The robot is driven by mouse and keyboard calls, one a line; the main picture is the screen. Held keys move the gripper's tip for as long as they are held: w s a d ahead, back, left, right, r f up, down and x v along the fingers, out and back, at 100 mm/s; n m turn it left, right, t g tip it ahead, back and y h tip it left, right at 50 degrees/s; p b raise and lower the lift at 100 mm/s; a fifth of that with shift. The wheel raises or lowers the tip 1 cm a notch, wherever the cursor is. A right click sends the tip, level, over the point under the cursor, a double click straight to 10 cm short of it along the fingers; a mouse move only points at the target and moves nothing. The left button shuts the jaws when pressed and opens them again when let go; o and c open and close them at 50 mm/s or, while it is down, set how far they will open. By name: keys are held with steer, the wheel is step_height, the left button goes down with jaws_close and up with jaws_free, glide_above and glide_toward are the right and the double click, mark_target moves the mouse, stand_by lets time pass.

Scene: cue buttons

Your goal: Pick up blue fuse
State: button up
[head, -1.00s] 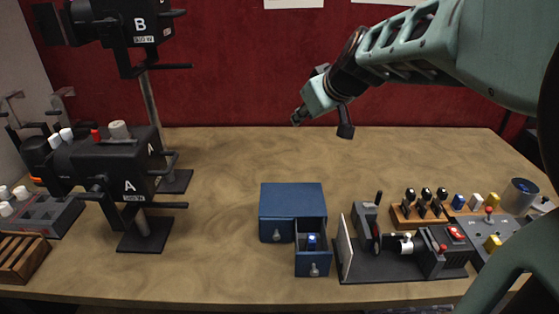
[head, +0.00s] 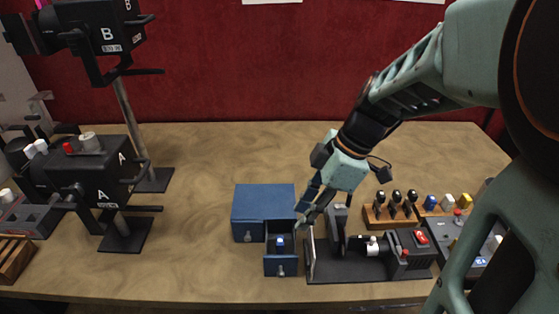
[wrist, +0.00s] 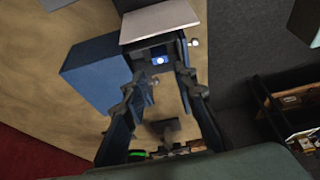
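A small blue fuse (head: 281,245) with a pale top stands in the open right drawer (head: 281,266) of a blue cabinet (head: 262,205). The wrist view shows the blue fuse (wrist: 159,61) just beyond my fingertips, inside the drawer. My gripper (head: 306,212) is above and to the right of the open drawer, pointing down and left. In the wrist view my gripper (wrist: 161,77) has its two fingers apart with nothing between them. Another blue piece (head: 430,202) stands beside a white and a yellow one at the right.
A dark fixture (head: 345,270) with an upright pale plate stands close to the right of the drawer. Stamps in a wooden rack (head: 390,217) and a switch panel stand farther right. Black devices A (head: 95,180) and B (head: 100,38) are on stands at the left.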

mark_target(280, 240)
steer(key=x, duration=1)
steer(key=shift+a+f+p, duration=0.1)
steer(key=shift+a+p, duration=0.25)
steer(key=shift+c, duration=0.2)
steer(key=shift+w, duration=0.1)
jaws_close()
steer(key=shift+r, duration=0.25)
